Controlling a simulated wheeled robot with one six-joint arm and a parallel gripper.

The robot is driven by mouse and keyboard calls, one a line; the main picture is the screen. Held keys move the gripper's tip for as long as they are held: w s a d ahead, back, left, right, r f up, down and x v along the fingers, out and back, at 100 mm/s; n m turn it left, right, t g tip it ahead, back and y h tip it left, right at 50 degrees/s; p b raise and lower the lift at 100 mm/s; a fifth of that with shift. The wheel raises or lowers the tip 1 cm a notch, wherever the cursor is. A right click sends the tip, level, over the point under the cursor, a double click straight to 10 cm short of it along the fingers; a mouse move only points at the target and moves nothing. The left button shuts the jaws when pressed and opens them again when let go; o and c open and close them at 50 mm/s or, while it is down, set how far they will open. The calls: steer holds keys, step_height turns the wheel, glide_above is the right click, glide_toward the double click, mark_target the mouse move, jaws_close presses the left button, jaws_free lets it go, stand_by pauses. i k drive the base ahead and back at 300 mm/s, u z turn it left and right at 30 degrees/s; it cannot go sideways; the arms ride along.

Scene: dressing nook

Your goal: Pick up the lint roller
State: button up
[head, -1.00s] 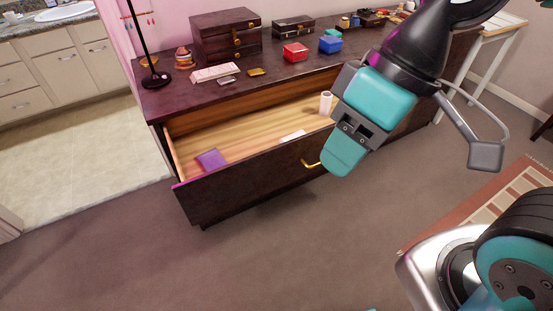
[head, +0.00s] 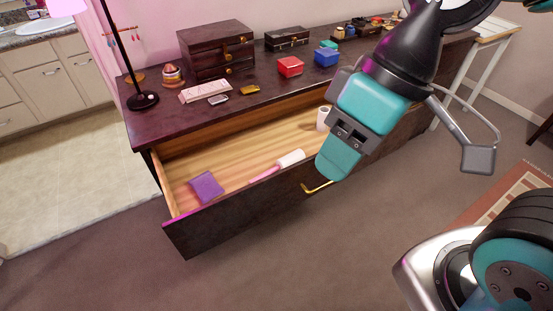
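The lint roller (head: 290,158) lies on its side in the open drawer, close behind the drawer front. It has a white roll and a pink handle pointing left toward a purple item. My gripper (head: 337,160) is in front of and above the right part of the drawer, to the right of the lint roller and apart from it in the picture. Its teal fingers point down and left. They overlap from this angle, so the gap between them is hidden. No held object shows.
The drawer (head: 240,212) has a brass handle (head: 318,187). Inside are a purple folded item (head: 206,187) and an upright white cylinder (head: 323,118). The dresser top (head: 160,120) holds a lamp (head: 142,100), boxes and small items. Open carpet lies in front.

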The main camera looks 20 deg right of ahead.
mark_target(295, 157)
steer(key=k, duration=1.3)
steer(key=u, duration=0.55)
steer(key=i, duration=0.6)
steer(key=u, duration=0.65)
steer(key=i, duration=1.5)
steer(key=z, duration=0.95)
steer(key=i, duration=0.35)
steer(key=z, duration=0.4)
